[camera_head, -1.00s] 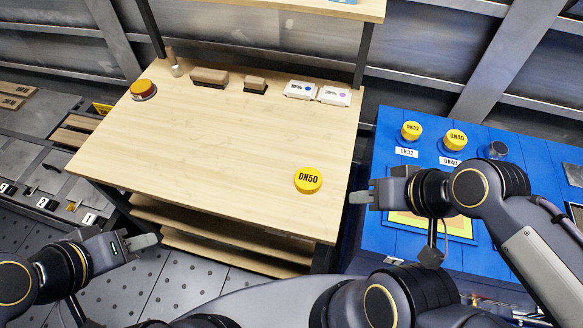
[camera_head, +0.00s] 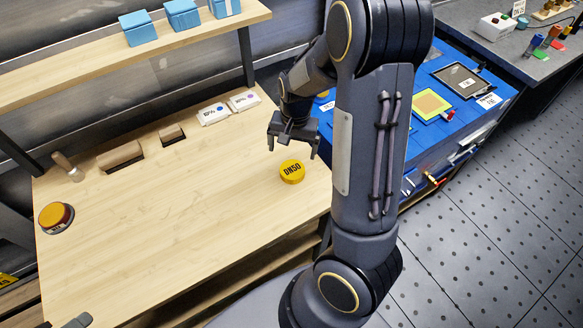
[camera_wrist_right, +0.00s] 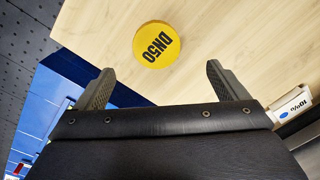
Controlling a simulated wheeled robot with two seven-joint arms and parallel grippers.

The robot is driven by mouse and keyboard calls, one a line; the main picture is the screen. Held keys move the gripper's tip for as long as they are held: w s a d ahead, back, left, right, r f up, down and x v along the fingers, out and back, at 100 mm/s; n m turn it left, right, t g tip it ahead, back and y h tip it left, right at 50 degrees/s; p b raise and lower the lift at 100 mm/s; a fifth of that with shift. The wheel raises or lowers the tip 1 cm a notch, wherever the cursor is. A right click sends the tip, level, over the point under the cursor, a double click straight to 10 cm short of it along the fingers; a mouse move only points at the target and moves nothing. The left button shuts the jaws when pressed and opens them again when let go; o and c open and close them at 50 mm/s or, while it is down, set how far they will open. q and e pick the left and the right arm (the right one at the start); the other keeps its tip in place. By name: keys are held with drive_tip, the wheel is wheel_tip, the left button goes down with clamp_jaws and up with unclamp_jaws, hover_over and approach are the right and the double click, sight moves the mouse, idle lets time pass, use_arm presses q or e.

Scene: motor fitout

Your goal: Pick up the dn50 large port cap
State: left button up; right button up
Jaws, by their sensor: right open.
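The yellow DN50 large port cap (camera_head: 292,171) lies flat on the wooden table near its right side, label up. In the right wrist view the cap (camera_wrist_right: 156,44) shows beyond the fingertips, between their lines. My right gripper (camera_head: 292,150) is open and empty above the table, just behind the cap in the head view, not touching it. Its two spread fingers also show in the right wrist view (camera_wrist_right: 159,76). Of my left gripper, only a grey tip (camera_head: 78,321) shows at the bottom left edge; its jaw opening is cut off.
A yellow-orange round piece (camera_head: 56,217) sits at the table's left. Wooden-handled blocks (camera_head: 120,156) and white boxes (camera_head: 213,114) line the back edge. A shelf (camera_head: 150,60) with blue boxes stands above. A blue bench (camera_head: 440,128) lies right. The table around the cap is clear.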

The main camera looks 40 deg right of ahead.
sight(293, 168)
drive_tip(key=shift+w+d+f, duration=0.25)
drive_tip(key=shift+d+f, duration=0.35)
drive_tip(key=shift+f, duration=0.3)
drive_tip(key=f, duration=0.5)
drive_tip(key=f+p, duration=0.1)
drive_tip(key=f, duration=0.1)
drive_tip(key=shift+a+f, duration=0.15)
drive_tip(key=shift+a, duration=0.15)
drive_tip(key=c, duration=1)
drive_tip(key=shift+c, duration=0.2)
